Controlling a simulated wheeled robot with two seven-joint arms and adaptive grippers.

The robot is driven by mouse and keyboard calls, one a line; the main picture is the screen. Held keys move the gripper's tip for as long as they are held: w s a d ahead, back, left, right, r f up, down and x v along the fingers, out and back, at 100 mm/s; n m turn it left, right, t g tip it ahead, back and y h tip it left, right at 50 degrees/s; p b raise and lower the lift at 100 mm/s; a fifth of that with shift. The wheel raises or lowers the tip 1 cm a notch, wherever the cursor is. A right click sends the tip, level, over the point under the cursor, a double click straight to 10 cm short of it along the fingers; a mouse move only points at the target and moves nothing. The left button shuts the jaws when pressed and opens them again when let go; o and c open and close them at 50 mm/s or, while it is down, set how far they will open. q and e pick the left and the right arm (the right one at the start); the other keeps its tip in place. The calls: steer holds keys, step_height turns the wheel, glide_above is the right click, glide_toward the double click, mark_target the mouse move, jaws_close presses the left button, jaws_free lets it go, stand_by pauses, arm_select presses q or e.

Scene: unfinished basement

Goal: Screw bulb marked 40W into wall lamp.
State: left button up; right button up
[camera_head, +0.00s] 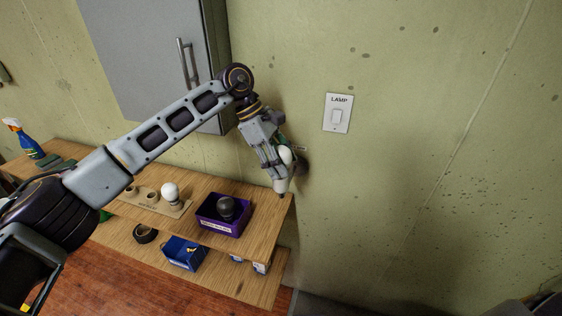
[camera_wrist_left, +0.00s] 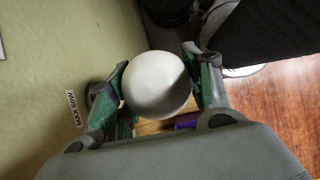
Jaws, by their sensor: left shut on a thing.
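My left gripper (camera_head: 284,165) is shut on a white bulb (camera_wrist_left: 158,85) close to the wall. In the left wrist view its green-grey fingers (camera_wrist_left: 163,90) grip the globe from both sides. The globe also shows in the head view (camera_head: 286,154); any wattage mark on it is not visible. A dark round fitting (camera_head: 302,165), likely the wall lamp, is on the wall just beside the gripper and partly hidden by it. The right gripper is not in view.
Below, a wooden shelf (camera_head: 262,198) holds another white bulb (camera_head: 170,191) on a wooden holder and a purple box (camera_head: 222,229) with a dark bulb (camera_head: 227,206). A blue box (camera_head: 184,254) stands lower. A "LAMP" switch (camera_head: 338,114) and grey cabinet (camera_head: 150,60) are nearby.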

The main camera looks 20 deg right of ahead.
arm_select(q)
steer(key=shift+m+g+y, duration=0.4)
steer(key=shift+m, duration=0.6)
steer(key=shift+p, duration=0.3)
steer(key=shift+m+g+y+p, duration=0.4)
steer(key=shift+m+g+y, duration=0.15)
steer(key=shift+m, duration=1.05)
steer(key=o, duration=1.1)
steer(key=shift+v, duration=5.95)
